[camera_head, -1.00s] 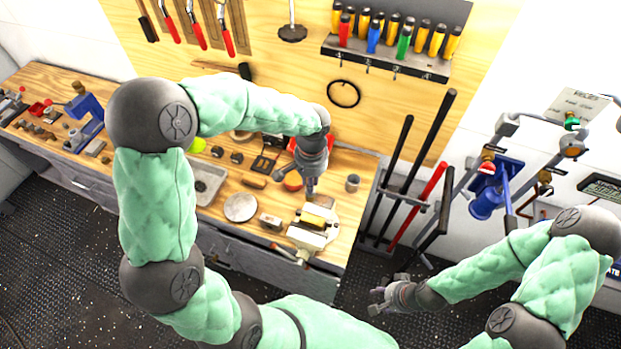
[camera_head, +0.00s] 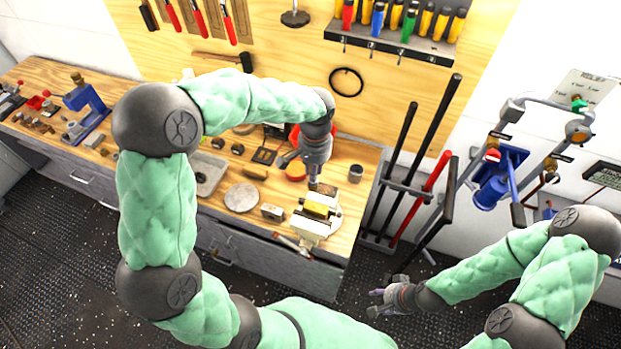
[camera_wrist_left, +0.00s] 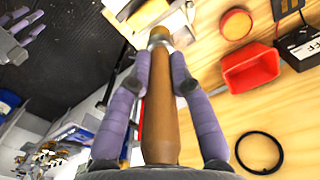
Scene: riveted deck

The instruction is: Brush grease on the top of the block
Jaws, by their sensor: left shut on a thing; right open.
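A yellow-brown block (camera_head: 318,207) sits in the pale vise (camera_head: 309,228) at the bench's front right. My left gripper (camera_head: 315,178) is just above and behind it, pointing down. In the left wrist view my left gripper (camera_wrist_left: 160,75) is shut on the brown wooden handle of a brush (camera_wrist_left: 160,115), with a metal collar at its far end. The bristles are hard to make out. The block (camera_wrist_left: 148,13) shows beyond the brush, and I cannot tell whether they touch. My right gripper (camera_head: 380,302) is open and empty over the floor, away from the bench.
A red round tin (camera_wrist_left: 236,23) and a red open bin (camera_wrist_left: 250,67) lie near the left gripper. A grey cup (camera_head: 355,173) stands right of it. A round disc (camera_head: 241,197) and small blocks lie left of the vise. Long bars (camera_head: 425,150) stand right of the bench.

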